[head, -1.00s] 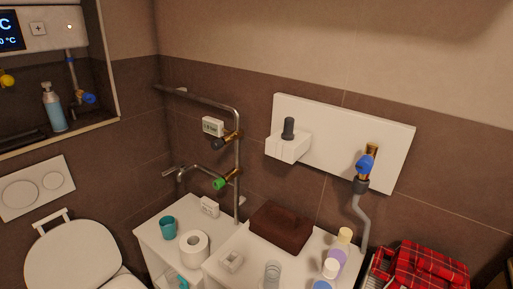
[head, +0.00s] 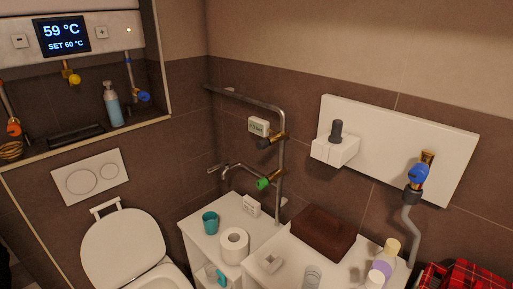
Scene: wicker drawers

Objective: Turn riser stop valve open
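A vertical metal pipe (head: 281,160) runs up the wall near the corner and bends left at the top. It bears a valve with a green handle (head: 263,183) low down and a brass valve with a dark handle (head: 264,143) above it. A valve with a blue handle (head: 418,174) sits on a white wall panel (head: 455,165) at the right, above a grey pipe. No label shows which of these is the riser stop valve, and I cannot tell whether any is open. My gripper is not in view.
White cabinets (head: 196,233) stand below the pipe, holding a teal cup (head: 210,222), a paper roll (head: 234,245), a brown box (head: 323,231) and bottles (head: 389,252). A toilet (head: 123,245) is at lower left. A niche at upper left has a heater display (head: 62,36) and smaller valves.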

